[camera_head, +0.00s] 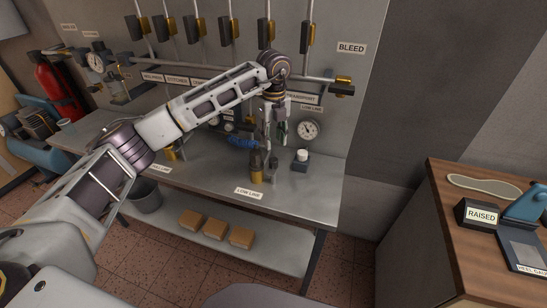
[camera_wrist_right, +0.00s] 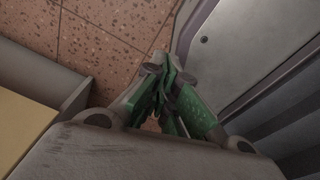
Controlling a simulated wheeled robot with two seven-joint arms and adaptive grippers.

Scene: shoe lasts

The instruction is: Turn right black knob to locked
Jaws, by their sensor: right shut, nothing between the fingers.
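My left arm crosses the head view from the left to the wall panel. Its gripper (camera_head: 277,132) points down in front of the panel, above the bench and beside the round low-line gauge (camera_head: 308,130). The gripper is small and partly mixed with the pipes behind it, so I cannot tell whether it is open or shut. Small dark round fittings (camera_head: 229,124) show on the panel below the arm, too small to tell which is the right black knob or how it is turned. My right gripper (camera_wrist_right: 170,98), with green finger pads, is shut and empty over the tiled floor.
A blue handle (camera_head: 243,142) and a brass fitting (camera_head: 257,176) are close to the left gripper. A white-capped device (camera_head: 301,160) stands on the metal bench (camera_head: 315,195). A wooden table (camera_head: 450,225) with a "RAISED" block (camera_head: 481,214) is at the right.

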